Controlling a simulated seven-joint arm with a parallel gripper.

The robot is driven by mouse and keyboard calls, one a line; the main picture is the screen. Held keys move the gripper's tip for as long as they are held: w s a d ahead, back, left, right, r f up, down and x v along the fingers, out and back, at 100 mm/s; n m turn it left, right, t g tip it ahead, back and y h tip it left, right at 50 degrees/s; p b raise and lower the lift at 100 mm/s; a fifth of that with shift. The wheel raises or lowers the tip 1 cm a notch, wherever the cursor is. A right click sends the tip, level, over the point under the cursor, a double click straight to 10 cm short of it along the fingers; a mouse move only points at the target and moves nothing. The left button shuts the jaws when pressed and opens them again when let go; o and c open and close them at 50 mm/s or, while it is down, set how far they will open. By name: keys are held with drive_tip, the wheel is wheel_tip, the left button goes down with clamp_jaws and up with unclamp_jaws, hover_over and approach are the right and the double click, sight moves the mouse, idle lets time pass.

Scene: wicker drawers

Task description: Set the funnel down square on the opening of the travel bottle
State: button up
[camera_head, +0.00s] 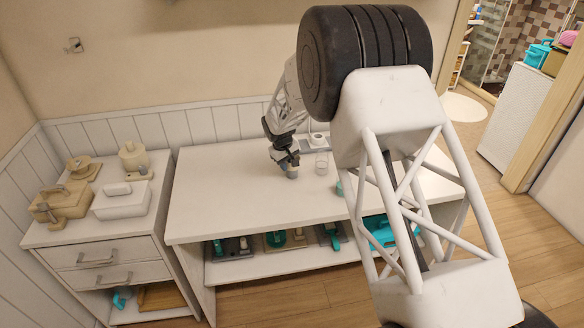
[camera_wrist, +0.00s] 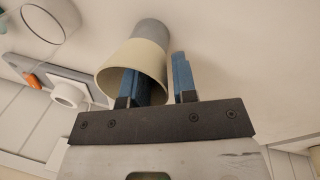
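The funnel is a cream cone (camera_wrist: 120,62), its wide mouth facing the camera in the wrist view. A grey rounded body, which looks like the travel bottle (camera_wrist: 152,31), lies directly behind its narrow end. The bottle also shows as a small grey shape (camera_head: 292,172) under my gripper in the head view. My gripper (camera_wrist: 160,70) has one blue finger inside the funnel's mouth and the other outside its wall. The fingers are apart, with a gap showing beside the wall. The joint between funnel and bottle is hidden, so I cannot tell how squarely they meet.
A clear glass (camera_head: 321,163) stands just right of my gripper. A teal object (camera_head: 339,188) is partly hidden by my arm. A tray (camera_wrist: 62,88) with a white round piece and an orange piece lies behind. The left tabletop (camera_head: 220,190) is clear.

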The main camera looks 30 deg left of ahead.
clamp_jaws()
drive_tip(key=shift+r, duration=0.1)
drive_tip(key=shift+r, duration=0.8)
wheel_tip(320, 180, up, 2)
drive_tip(key=shift+r, duration=0.1)
drive_tip(key=s+d+r, duration=0.1)
drive_tip(key=s+d, duration=1)
drive_tip(key=shift+d, duration=0.2)
drive_tip(key=shift+s, duration=0.1)
